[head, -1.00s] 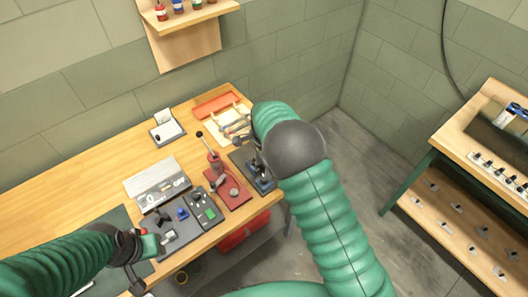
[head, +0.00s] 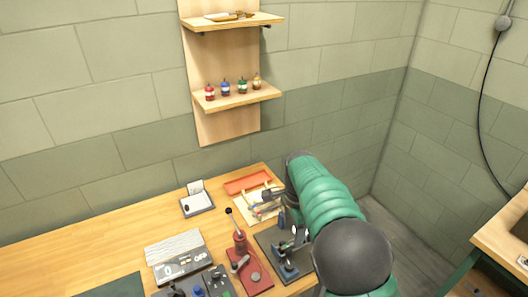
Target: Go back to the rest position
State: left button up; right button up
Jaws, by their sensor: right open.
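My right arm reaches in from the lower right, green with a dark round joint. Its gripper (head: 266,198) is open, over the back right of the wooden workbench (head: 95,240), near a light sheet with small items (head: 255,211) and a red-orange tray (head: 247,182). Whether it touches anything there is hard to tell. I see nothing held in it. My left gripper is out of view.
A red lever press (head: 240,245) and a dark fixture (head: 283,268) stand close to my right forearm. A wall shelf (head: 240,98) holds small bottles. Another bench (head: 502,240) stands at right.

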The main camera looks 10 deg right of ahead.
jog(key=s+d+f+n+t+b, duration=0.1)
jog(key=s+f+n, duration=0.2)
jog(key=s+n, duration=0.5)
jog(key=s+d+f+n+t, duration=0.1)
jog(key=s+f+n, duration=0.2)
jog(key=s+n, duration=0.5)
jog(key=s, duration=0.5)
jog(key=shift+s+d+f+t+b, duration=0.3)
jog(key=shift+s+d+b, duration=0.05)
jog(key=shift+s+d, duration=0.1)
jog(key=shift+c, duration=0.3)
